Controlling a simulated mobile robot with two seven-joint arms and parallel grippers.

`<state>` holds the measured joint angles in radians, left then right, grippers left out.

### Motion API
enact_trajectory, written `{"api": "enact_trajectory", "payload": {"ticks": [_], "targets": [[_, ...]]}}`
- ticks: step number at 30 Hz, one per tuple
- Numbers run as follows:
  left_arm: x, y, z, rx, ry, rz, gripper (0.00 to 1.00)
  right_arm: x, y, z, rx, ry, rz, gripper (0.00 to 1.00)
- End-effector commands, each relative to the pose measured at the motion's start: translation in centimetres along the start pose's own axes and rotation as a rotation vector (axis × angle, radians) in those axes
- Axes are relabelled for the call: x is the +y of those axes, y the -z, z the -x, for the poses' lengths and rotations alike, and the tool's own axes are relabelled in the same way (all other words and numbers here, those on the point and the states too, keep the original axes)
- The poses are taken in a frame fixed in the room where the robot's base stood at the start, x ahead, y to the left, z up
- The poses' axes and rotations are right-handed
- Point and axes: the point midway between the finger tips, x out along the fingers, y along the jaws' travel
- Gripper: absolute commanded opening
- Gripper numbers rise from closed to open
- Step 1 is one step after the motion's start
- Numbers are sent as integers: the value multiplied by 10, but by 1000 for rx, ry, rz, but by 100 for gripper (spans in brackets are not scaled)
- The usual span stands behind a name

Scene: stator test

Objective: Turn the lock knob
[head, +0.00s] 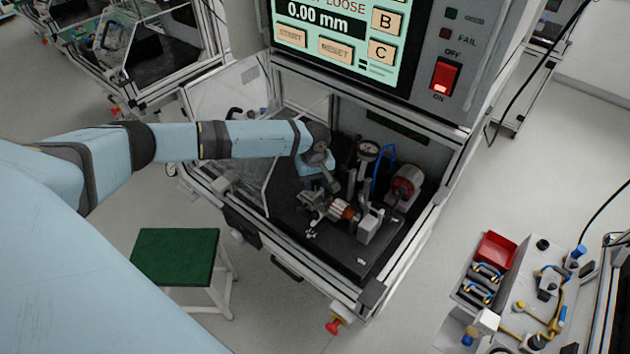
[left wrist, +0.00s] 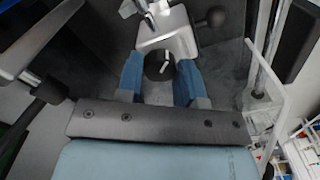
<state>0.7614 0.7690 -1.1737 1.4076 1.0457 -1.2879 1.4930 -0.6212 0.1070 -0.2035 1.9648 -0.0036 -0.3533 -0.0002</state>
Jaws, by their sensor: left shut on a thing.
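My left gripper (head: 318,184) reaches into the open test station from the left, next to the stator fixture (head: 343,210). In the left wrist view my left gripper (left wrist: 160,82) has its two blue fingers on either side of a dark round knob (left wrist: 155,70), seemingly the lock knob, and is shut on it. The knob sits at the near end of a grey metal block (left wrist: 168,35). In the head view the knob is too small and covered to make out. My right gripper does not show.
The station's dark base plate (head: 350,258) carries a dial gauge (head: 369,149) and a red-ended motor-like part (head: 404,186). The screen (head: 340,30) and red power switch (head: 445,76) are above. A green-topped stool (head: 175,256) stands in front. A cluttered bench is at lower right.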

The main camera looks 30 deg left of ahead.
Motion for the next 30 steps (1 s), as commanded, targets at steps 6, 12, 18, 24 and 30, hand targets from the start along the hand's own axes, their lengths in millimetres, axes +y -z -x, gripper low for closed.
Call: {"api": "enact_trajectory", "payload": {"ticks": [6, 12, 18, 24, 30], "targets": [[0, 0, 0, -1, 1, -71, 11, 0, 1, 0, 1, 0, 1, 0], [0, 0, 0, -1, 0, -214, 11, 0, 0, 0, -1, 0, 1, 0], [0, -1, 0, -2, -1, -401, 11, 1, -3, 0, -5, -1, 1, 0], [0, 0, 0, -1, -1, -592, 11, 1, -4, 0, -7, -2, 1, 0], [0, 0, 0, -1, 0, -782, 11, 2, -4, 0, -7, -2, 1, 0]]}}
